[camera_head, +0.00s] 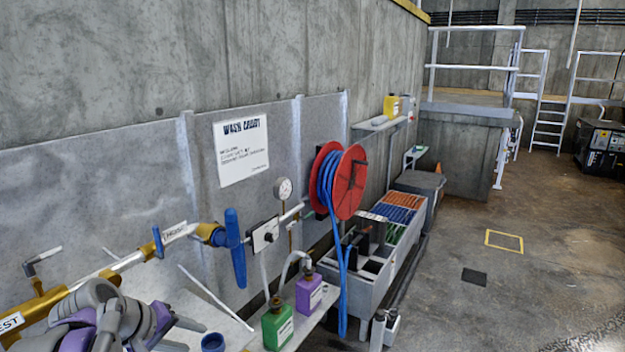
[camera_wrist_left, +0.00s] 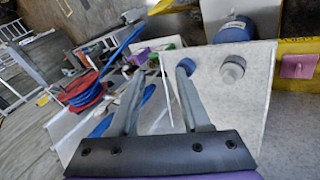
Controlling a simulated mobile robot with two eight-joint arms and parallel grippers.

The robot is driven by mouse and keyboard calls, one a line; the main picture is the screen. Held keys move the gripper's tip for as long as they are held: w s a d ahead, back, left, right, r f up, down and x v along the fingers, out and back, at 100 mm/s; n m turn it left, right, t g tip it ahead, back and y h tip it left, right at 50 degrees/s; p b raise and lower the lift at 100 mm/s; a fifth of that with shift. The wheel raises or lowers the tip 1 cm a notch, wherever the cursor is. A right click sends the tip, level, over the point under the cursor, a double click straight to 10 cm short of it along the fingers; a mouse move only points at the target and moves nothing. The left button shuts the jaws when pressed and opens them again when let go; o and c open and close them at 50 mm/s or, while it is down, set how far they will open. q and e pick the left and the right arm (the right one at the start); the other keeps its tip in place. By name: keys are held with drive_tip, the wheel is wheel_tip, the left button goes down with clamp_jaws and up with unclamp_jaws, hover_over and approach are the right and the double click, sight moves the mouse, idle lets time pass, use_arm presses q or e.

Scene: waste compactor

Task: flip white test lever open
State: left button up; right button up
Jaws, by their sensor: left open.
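At the far left of the head view, a pale grey-white lever (camera_head: 42,256) with a dark end stands on a brass pipe fitting. A white tag reading "EST" (camera_head: 10,322) hangs below it, its first letter cut off. My left gripper (camera_wrist_left: 160,85) is open and empty in the left wrist view, its two grey fingers apart over a pale panel (camera_wrist_left: 245,95). In the head view its grey and purple arm (camera_head: 110,318) comes in at the bottom left, below and right of the lever. I cannot make out the lever in the wrist view. My right gripper is not in view.
A blue valve handle (camera_head: 236,248), a gauge (camera_head: 283,188) and a red hose reel (camera_head: 350,182) line the wall. Green (camera_head: 278,325) and purple (camera_head: 308,292) bottles stand near a blue cup (camera_head: 212,342). The floor at right is largely clear.

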use_arm(q)
drive_tip(key=s+d+f+m+y, duration=0.2)
drive_tip(key=s+d+f+m, duration=0.2)
drive_tip(key=s+f, duration=0.4)
drive_tip(key=s+d+f+m+y, duration=0.1)
drive_tip(key=s+d+f+m, duration=0.3)
drive_tip(key=s+f, duration=0.5)
drive_tip(key=w+a+r+n+t+h+b, duration=0.1)
drive_tip(key=w+a+r+n+h+b, duration=0.2)
drive_tip(key=w+a+r+n, duration=1)
drive_tip(key=n+t, duration=0.8)
approach(47, 254)
drive_tip(key=x, duration=1.1)
drive_tip(key=shift+w, duration=0.3)
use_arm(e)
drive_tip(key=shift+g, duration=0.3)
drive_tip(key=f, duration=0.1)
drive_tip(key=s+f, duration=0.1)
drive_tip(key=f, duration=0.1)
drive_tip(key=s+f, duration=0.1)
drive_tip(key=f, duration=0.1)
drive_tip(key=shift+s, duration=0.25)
use_arm(q)
drive_tip(key=shift+c, duration=0.2)
